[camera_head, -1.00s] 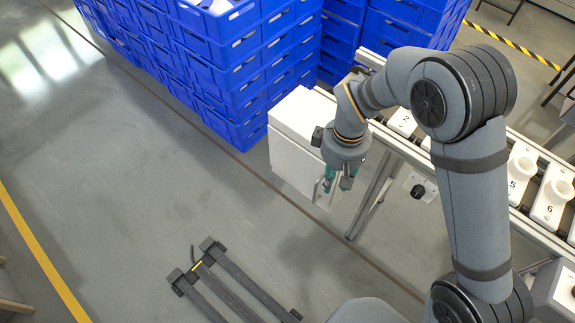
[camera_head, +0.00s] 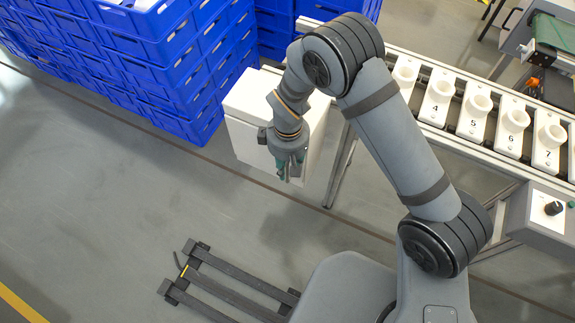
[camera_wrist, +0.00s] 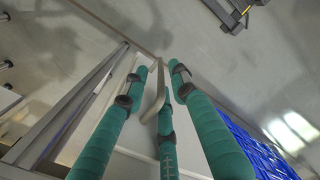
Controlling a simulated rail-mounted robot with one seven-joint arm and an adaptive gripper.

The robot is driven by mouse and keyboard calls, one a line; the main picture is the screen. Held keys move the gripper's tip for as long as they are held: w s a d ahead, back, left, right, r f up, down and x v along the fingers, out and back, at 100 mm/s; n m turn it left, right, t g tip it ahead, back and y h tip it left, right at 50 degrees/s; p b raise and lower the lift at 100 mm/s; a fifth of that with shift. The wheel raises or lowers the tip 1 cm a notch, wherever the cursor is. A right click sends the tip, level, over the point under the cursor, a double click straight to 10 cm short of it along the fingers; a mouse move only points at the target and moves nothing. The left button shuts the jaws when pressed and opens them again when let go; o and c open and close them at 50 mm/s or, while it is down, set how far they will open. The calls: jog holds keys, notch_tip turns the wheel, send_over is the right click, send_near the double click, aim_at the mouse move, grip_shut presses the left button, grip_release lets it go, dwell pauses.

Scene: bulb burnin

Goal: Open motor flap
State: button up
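A thin beige bent handle (camera_wrist: 158,92) runs between the fingers. A gap shows between it and the left finger; I cannot tell whether the other fingers touch it.
Blue crates (camera_head: 165,75) are stacked high behind the box. The conveyor (camera_head: 455,140) carries several numbered white sockets (camera_head: 474,112). A control box with a black knob (camera_head: 553,208) is at the right. A dark floor frame (camera_head: 225,285) lies in front. The floor at left is clear.

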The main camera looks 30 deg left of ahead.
grip_shut()
jog(key=shift+d, duration=0.1)
dwell(0.8)
